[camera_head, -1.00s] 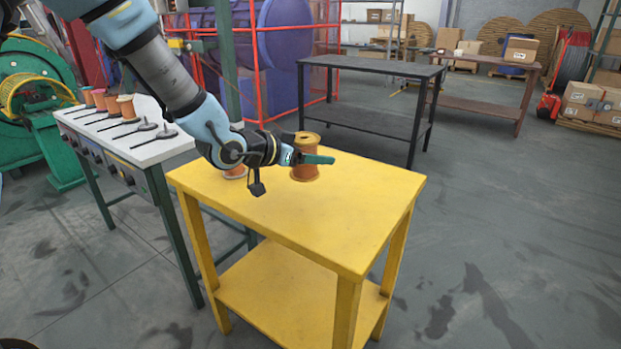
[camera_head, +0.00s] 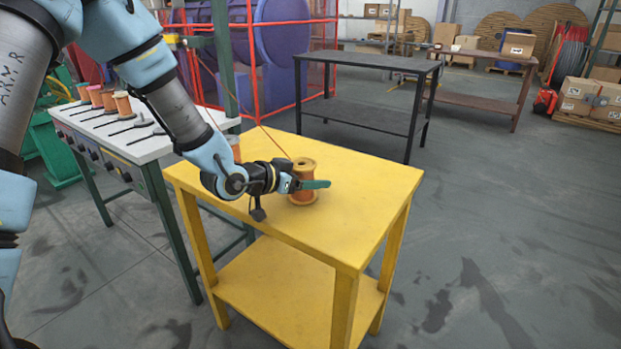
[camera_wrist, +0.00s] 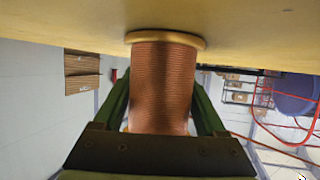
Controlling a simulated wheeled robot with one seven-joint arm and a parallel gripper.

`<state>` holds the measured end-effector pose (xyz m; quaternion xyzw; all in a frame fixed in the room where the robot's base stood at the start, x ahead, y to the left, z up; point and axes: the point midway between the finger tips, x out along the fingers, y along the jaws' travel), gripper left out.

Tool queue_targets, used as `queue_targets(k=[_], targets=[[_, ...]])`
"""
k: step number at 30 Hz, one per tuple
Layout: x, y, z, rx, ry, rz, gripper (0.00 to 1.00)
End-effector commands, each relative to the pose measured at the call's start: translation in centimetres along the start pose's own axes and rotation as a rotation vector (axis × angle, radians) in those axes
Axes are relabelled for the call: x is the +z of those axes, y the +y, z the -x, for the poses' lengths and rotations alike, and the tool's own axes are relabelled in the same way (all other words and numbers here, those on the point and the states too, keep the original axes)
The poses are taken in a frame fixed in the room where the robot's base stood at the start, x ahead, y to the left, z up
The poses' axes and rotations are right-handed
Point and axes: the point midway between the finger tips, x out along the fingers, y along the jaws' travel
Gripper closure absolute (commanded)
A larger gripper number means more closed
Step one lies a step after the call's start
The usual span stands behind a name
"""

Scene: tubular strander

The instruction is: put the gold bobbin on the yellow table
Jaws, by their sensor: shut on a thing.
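The gold bobbin (camera_head: 304,191) has gold-coloured flanges and a copper-coloured winding. It is upright over the yellow table (camera_head: 355,210), near the middle of its top. My gripper (camera_head: 311,184) is shut on the bobbin from the side, with its green fingers around the winding. In the wrist view, which is upside down, the bobbin's winding (camera_wrist: 161,88) is between the fingers (camera_wrist: 160,112). Its gold flange lies against the yellow surface (camera_wrist: 70,22); I see no clear gap, but contact is not certain.
Another orange bobbin (camera_head: 235,149) is partly hidden behind my arm at the table's back left. A white-topped bench (camera_head: 150,146) with several bobbins and dark spindles stands left. A black table (camera_head: 375,62) stands behind. The yellow table's right part is clear.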

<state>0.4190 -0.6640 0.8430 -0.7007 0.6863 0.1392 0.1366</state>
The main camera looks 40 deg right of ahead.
Motion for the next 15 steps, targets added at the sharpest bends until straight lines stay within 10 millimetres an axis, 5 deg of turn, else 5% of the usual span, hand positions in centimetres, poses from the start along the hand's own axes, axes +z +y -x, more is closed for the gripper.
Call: queue_targets(k=[8,15], targets=[[0.10,-0.01,-0.04,0.000,0.000,0.000,0.00],[0.01,-0.01,0.00,0.000,0.000,0.000,0.00]])
